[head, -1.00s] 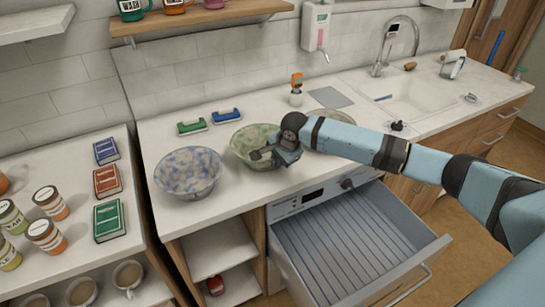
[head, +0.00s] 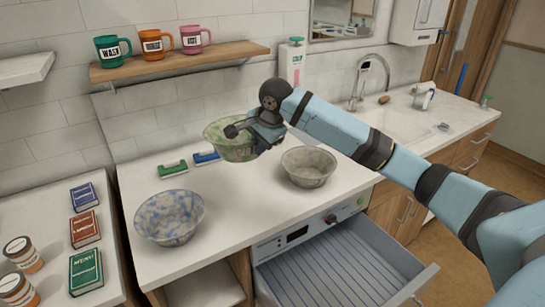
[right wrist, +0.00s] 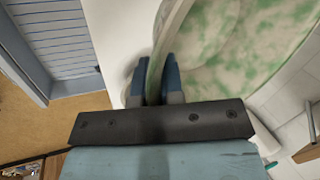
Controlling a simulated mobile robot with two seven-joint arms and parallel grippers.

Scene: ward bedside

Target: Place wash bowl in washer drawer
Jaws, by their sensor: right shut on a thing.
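My right gripper (head: 262,131) is shut on the rim of a green mottled bowl (head: 226,142) and holds it up above the counter. In the right wrist view the two blue fingers (right wrist: 159,80) pinch the rim of the green bowl (right wrist: 235,45). The washer drawer (head: 340,271) is pulled open below the counter front, with a ribbed, empty floor in the part that shows; it also shows in the right wrist view (right wrist: 58,40). A blue mottled bowl (head: 169,218) and a grey bowl (head: 308,167) stand on the counter. My left gripper is out of view.
The white counter (head: 245,195) has free room between the two standing bowls. Green and blue items (head: 173,168) lie by the wall. A shelf with mugs (head: 180,61) hangs above. A soap bottle (head: 291,63) and a sink are at the right.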

